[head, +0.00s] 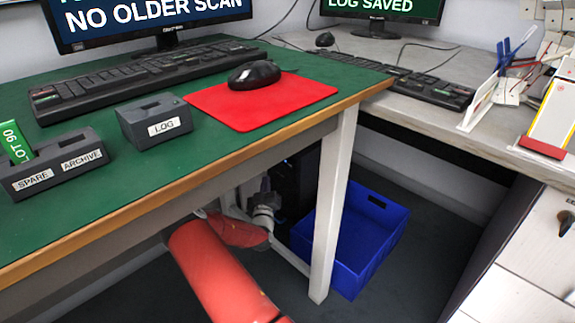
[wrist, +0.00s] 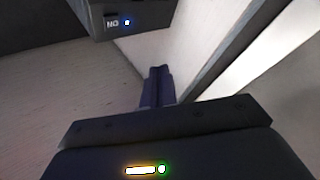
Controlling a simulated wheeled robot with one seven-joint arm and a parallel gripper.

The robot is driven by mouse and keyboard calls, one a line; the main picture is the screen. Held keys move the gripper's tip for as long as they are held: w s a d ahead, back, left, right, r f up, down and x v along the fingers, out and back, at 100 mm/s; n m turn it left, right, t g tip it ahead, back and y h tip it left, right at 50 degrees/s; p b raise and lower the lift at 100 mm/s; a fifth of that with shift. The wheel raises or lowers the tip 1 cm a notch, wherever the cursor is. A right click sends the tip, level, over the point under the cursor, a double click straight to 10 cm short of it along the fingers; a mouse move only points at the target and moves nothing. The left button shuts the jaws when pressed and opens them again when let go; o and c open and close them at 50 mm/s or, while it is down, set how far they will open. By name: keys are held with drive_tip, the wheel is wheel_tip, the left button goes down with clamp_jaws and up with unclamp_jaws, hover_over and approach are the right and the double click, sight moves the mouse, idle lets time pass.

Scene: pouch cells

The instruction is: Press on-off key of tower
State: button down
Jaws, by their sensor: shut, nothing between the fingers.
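The tower (head: 304,178) is a dark box under the green desk, partly hidden by the desk and its front leg. Its dark face also shows at the top of the wrist view (wrist: 165,17), with a small label that seems to read "NO" and a blue-lit round key (wrist: 127,22) beside it. My gripper (wrist: 158,72) is shut and empty in the wrist view, its dark fingertips below and right of the lit key and apart from it in the picture. In the head view my red arm reaches under the desk, and the fingers cannot be made out.
A blue crate (head: 388,246) stands on the floor right of the tower. The desk leg (head: 331,215) stands close to my arm, and the green desktop (head: 232,148) overhangs it. The desk holds a keyboard (head: 130,78), a mouse (head: 254,74) and a LOG holder (head: 152,112).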

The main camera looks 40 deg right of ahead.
sight(290, 165)
drive_tip(key=d+b, duration=0.1)
drive_tip(key=d, duration=0.7)
drive_tip(key=shift+w+d+b, duration=0.35)
drive_tip(key=shift+d+b, duration=0.05)
drive_tip(key=shift+d+f+b, duration=0.1)
drive_tip(key=shift+d+b, duration=0.1)
drive_tip(key=shift+b, duration=0.15)
idle(1.6)
drive_tip(key=shift+d, duration=0.2)
